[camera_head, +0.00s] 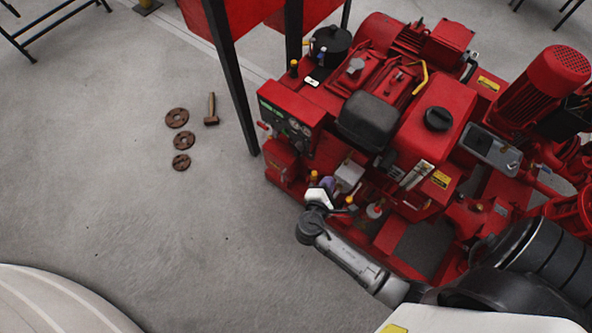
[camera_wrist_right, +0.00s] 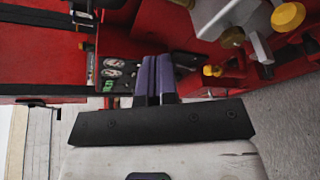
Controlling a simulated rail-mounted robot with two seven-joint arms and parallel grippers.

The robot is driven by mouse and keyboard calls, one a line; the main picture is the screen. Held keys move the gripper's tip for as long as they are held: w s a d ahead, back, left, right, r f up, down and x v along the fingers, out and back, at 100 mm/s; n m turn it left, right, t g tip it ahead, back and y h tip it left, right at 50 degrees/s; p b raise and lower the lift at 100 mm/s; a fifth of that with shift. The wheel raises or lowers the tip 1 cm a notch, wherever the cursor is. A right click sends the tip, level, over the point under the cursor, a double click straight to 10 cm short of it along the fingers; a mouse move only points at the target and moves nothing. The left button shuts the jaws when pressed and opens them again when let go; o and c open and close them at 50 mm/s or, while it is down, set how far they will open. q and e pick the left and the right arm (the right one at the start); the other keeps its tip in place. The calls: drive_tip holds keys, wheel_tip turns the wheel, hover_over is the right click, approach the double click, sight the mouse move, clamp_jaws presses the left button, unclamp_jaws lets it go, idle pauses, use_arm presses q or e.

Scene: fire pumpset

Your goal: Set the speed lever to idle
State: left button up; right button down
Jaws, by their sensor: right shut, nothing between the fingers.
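The red pumpset (camera_head: 435,120) fills the right of the head view. Its small control panel (camera_head: 290,118) has gauges and a green strip; the panel (camera_wrist_right: 118,72) also shows in the right wrist view. My right gripper (camera_head: 327,184) is beside the engine's lower left side, below the panel. Its purple fingers (camera_wrist_right: 158,74) are closed together and empty. Yellow-knobbed parts stand near it, one knob (camera_head: 313,177) close to the fingers and another (camera_wrist_right: 212,70) right of them in the wrist view. I cannot tell which is the speed lever. My left gripper is out of view.
Two flat batteries or boxes aside, a black box (camera_head: 368,120) sits on the engine. Dark posts (camera_head: 232,85) stand left of the panel.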

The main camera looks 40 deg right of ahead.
use_arm(q)
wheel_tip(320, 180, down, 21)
drive_tip(key=b, duration=1.8)
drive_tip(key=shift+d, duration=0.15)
use_arm(e)
drive_tip(key=w+a+f+n+t, duration=0.3)
drive_tip(key=f+n, duration=0.3)
drive_tip(key=f, duration=0.4)
drive_tip(key=w+a+f+n+t, duration=0.4)
drive_tip(key=w+f+n, duration=0.1)
drive_tip(key=f, duration=0.5)
drive_tip(key=shift+n+t+h, duration=0.4)
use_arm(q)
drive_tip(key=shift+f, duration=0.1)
use_arm(e)
drive_tip(key=shift+w, duration=0.15)
drive_tip(key=b, duration=0.5)
approach(298, 153)
drive_tip(key=w+f+x, duration=0.1)
drive_tip(key=x, duration=0.5)
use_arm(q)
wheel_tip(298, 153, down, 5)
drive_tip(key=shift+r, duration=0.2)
use_arm(e)
drive_tip(key=shift+f, duration=0.1)
drive_tip(key=shift+s, duration=0.1)
